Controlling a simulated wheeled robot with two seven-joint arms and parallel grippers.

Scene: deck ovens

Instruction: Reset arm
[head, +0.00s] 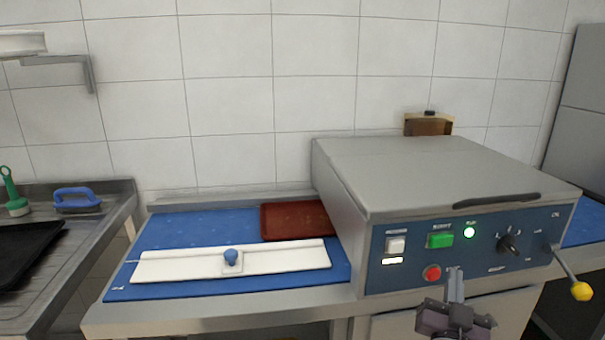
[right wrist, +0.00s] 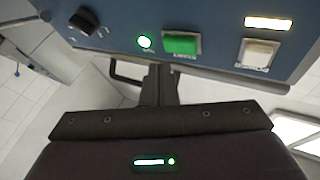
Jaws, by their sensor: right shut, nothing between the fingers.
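My right gripper (head: 455,285) is shut and empty in front of the lower part of the oven's blue control panel. In the right wrist view its closed fingers (right wrist: 158,88) point at the panel, below the lit green round lamp and the green button. The deck oven (head: 440,170) has its lid down. Its panel carries a white switch (head: 396,245), a green button (head: 440,240), a lit green lamp (head: 469,232), a black knob (head: 508,245) and a red button (head: 432,273). The left gripper is not in view.
A yellow-tipped lever (head: 581,291) sticks out at the panel's right. A sink counter (head: 100,225) with a blue brush (head: 76,199) stands far left.

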